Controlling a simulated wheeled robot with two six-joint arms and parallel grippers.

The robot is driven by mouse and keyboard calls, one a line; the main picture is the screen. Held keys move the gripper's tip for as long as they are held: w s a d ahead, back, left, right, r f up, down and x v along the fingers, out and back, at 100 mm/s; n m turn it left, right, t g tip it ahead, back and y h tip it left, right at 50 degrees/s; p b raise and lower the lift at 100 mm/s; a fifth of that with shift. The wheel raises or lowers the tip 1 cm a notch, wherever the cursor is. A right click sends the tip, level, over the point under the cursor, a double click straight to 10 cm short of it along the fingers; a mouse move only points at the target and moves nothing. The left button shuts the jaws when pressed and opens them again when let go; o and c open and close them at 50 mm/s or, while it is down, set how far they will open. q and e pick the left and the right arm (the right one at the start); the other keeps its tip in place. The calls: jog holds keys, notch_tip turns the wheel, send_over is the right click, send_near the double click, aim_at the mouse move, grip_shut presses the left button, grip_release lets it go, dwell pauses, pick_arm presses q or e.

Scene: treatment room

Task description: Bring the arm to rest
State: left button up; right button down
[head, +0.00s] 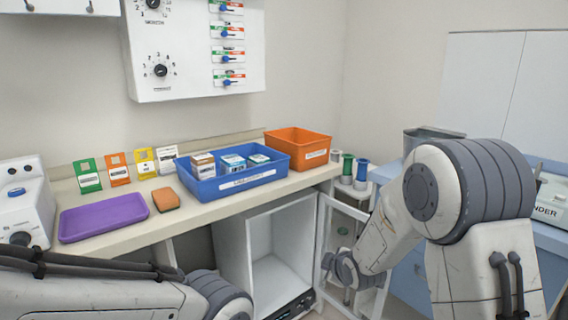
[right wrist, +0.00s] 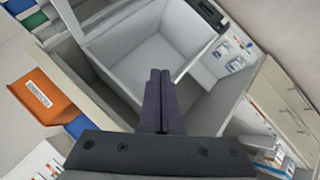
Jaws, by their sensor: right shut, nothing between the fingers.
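My right arm comes in from the right in the head view and bends down toward the open white cabinet (head: 272,238). Its wrist end is beside the cabinet's open door (head: 322,225), and whether they touch I cannot tell. In the right wrist view my right gripper (right wrist: 159,75) is shut, its two dark fingers together with nothing between them. The cabinet's pale interior (right wrist: 150,58) lies beyond the fingertips. My left arm crosses the lower left of the head view, and its gripper is out of sight.
The counter holds a purple tray (head: 65,224), a brown sponge (head: 165,199), a blue bin (head: 205,191) with boxes, an orange bin (head: 298,148) and several coloured cards. A white device (head: 22,200) stands at left. A blue cabinet (head: 405,275) stands behind my right arm.

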jog(key=s+a+r+m+g, duration=0.2)
jog(key=s+a+g, duration=0.15)
jog(key=s, duration=0.55)
jog(key=s+a+r+m+g, duration=0.1)
jog(key=s+a+r+g, duration=0.1)
jog(key=s+a, duration=0.5)
jog(key=s+d+r+m+g+h, duration=0.1)
jog(key=s+d+g, duration=0.1)
jog(key=s, duration=0.9)
jog(key=s+d+r+m+g, duration=0.1)
jog(key=s+g, duration=0.1)
jog(key=s, duration=0.9)
notch_tip(320, 180, up, 20)
jog(key=w+p, duration=0.1)
jog(key=p, duration=1.9)
jog(key=shift+d+r+m+p, duration=0.2)
jog(key=shift+r+m+p, duration=0.1)
jog(key=shift+p, duration=0.1)
jog(key=shift+f, duration=0.1)
